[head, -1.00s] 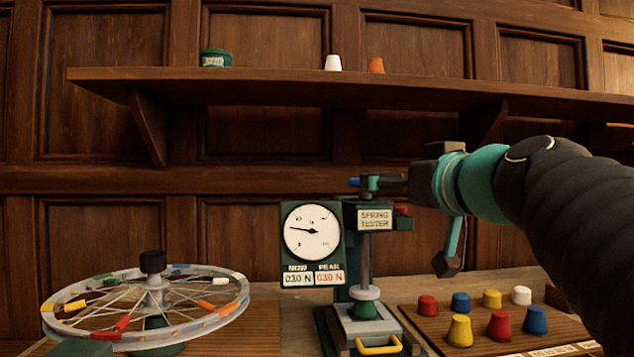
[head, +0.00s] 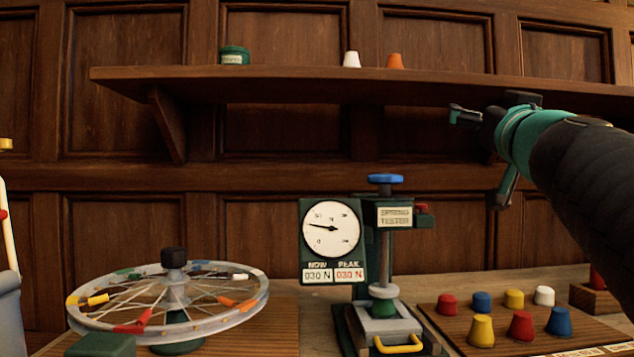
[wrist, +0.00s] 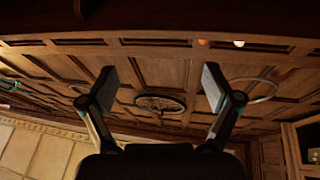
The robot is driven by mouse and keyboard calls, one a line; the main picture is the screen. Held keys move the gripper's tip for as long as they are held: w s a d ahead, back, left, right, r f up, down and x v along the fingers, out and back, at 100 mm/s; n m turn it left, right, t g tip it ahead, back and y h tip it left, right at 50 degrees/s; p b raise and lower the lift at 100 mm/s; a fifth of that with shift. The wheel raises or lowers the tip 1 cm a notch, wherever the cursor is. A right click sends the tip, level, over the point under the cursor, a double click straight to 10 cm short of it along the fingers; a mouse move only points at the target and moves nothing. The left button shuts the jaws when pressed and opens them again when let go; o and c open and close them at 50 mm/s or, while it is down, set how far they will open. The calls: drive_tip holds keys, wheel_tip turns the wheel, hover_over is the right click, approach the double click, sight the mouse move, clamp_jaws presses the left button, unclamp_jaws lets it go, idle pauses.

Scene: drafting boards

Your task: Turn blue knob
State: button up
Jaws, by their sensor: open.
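The blue knob (head: 385,179) sits on top of the green spring tester (head: 394,216), on its vertical screw column. The tester's dial (head: 332,229) has its needle pointing left, and the NOW and PEAK readouts both seem to show 030 N. My gripper (head: 456,114) is above and to the right of the knob, apart from it, in front of the wall below the shelf. In the wrist view my gripper (wrist: 155,90) shows its two fingers wide apart with nothing between them. The knob is not visible in the wrist view.
A spoked wheel (head: 172,300) with coloured clips stands left of the tester. A board (head: 450,316) with several coloured cups lies to the right. A shelf (head: 300,88) with a green tin (head: 234,56) and two small cups runs above.

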sight(387, 181)
drive_tip(key=w+d+f+m+g+h, duration=0.1)
drive_tip(key=d+f+m+g+h, duration=0.3)
drive_tip(key=d, duration=0.5)
drive_tip(key=w+d+f+m+g+h, duration=0.25)
drive_tip(key=d+f+m+g, duration=0.2)
drive_tip(key=d, duration=0.35)
drive_tip(key=w+a+f+n+g+y, duration=0.1)
drive_tip(key=w+a+f+n+y, duration=0.15)
drive_tip(key=f+y, duration=0.3)
drive_tip(key=w+a+f+n+g+y, duration=0.2)
drive_tip(key=w+f+y, duration=0.15)
drive_tip(key=f, duration=0.25)
drive_tip(key=w+a+n+y, duration=0.1)
drive_tip(key=a+n+y, duration=0.5)
drive_tip(key=a+y, duration=0.1)
drive_tip(key=s+a+r+n+g+y, duration=0.6)
drive_tip(key=r+n+y, duration=0.5)
drive_tip(key=n, duration=0.4)
drive_tip(key=shift+t+y, duration=0.35)
drive_tip(key=shift+t, duration=0.6)
drive_tip(key=x, duration=0.9)
drive_tip(key=f+x, duration=0.1)
drive_tip(key=x, duration=0.3)
drive_tip(key=shift+s+a+f, duration=0.1)
drive_tip(key=shift+a, duration=0.1)
